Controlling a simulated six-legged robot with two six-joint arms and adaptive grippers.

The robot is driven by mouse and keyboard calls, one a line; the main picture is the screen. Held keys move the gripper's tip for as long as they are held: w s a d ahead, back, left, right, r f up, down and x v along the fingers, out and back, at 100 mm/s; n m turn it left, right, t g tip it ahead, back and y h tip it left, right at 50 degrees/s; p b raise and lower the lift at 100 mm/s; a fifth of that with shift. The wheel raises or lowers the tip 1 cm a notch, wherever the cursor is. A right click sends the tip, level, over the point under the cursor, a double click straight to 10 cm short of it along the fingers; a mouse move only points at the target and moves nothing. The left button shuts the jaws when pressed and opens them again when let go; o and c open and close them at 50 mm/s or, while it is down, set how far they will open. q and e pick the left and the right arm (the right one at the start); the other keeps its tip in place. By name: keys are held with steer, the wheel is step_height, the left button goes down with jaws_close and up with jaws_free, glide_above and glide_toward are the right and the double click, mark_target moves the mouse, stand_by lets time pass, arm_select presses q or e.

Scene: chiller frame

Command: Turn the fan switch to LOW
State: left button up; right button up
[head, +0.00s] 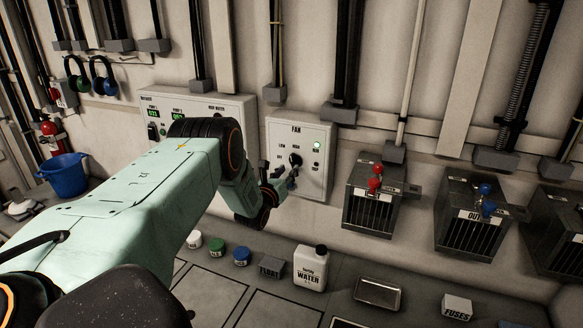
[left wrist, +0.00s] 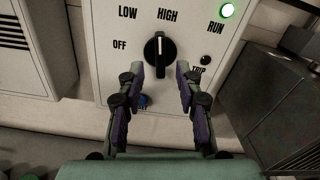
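The fan switch (head: 295,160) is a black knob on the white FAN panel (head: 316,150). In the left wrist view the knob (left wrist: 159,56) has its white mark pointing up, closer to HIGH than to LOW. OFF is on its left. My left gripper (head: 289,178) is at the panel, just below the knob in the head view. In the left wrist view its fingers (left wrist: 159,72) are open, one on each side of the knob's lower end, with gaps showing. A small blue item (left wrist: 143,101) shows between the fingers. My right gripper is not in view.
The green RUN lamp (left wrist: 228,10) is lit, above a dark TRIP button (left wrist: 205,60). A larger white panel (head: 215,103) is left of the FAN panel. Metal boxes with red valves (head: 375,180) and blue valves (head: 486,198) are right. A water jug (head: 311,270) stands below.

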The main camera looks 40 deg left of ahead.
mark_target(293, 165)
arm_select(q)
steer(key=shift+x, duration=1.9)
jaws_close()
